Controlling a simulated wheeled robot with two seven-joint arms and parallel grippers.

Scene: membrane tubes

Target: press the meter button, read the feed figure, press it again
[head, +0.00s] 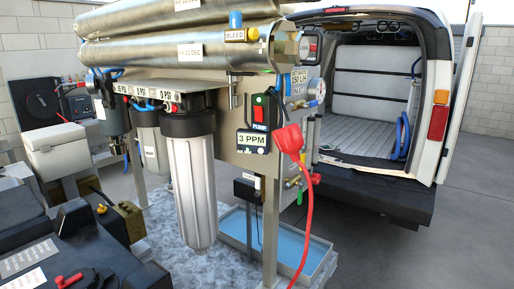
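The meter (253,142) is a small dark unit on the steel panel, below the switch marked PUMP. Its display reads 3 PPM. Small marks show on the dark strip under the display, but they are too small to tell which is the button. No label on the meter that I can read says whether the figure is feed or another reading. Neither of my grippers can be made out in the head view, and nothing is seen touching the meter.
A red-and-green pump switch (259,112) sits above the meter. A red fitting (289,139) with a red hose hangs just right of it. Steel membrane tubes (165,55) run above. An open van (385,110) stands behind.

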